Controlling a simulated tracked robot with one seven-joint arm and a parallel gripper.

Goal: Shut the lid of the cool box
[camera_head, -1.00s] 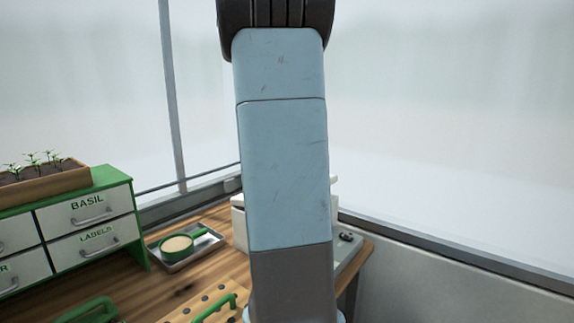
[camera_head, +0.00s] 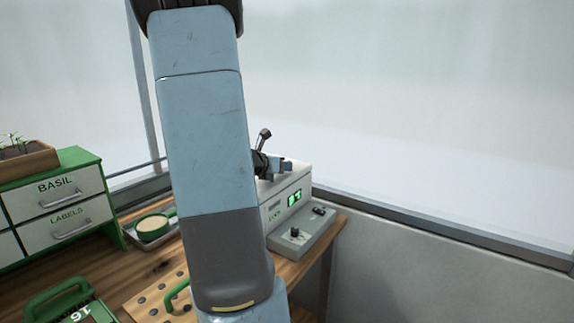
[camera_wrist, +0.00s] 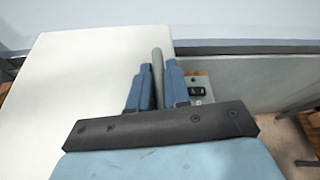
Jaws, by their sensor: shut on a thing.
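The cool box (camera_head: 290,205) is a white box with a green lit display on its front, at the back right of the bench in the head view. My arm hides its left part. My gripper (camera_head: 284,165) is at the top of the box. In the wrist view, my gripper (camera_wrist: 157,68) has its blue fingers close together on a thin grey upright bar, perhaps the lid's handle (camera_wrist: 158,62). The lid (camera_wrist: 95,75) shows as a broad white surface to the left of the fingers. I cannot tell whether it is fully down.
A grey control unit (camera_head: 302,238) with a knob stands before the box. A tray with a green cup (camera_head: 152,227), a drawer cabinet (camera_head: 65,205) and a holed board (camera_head: 150,300) with a green handle are to the left. A window sill runs behind.

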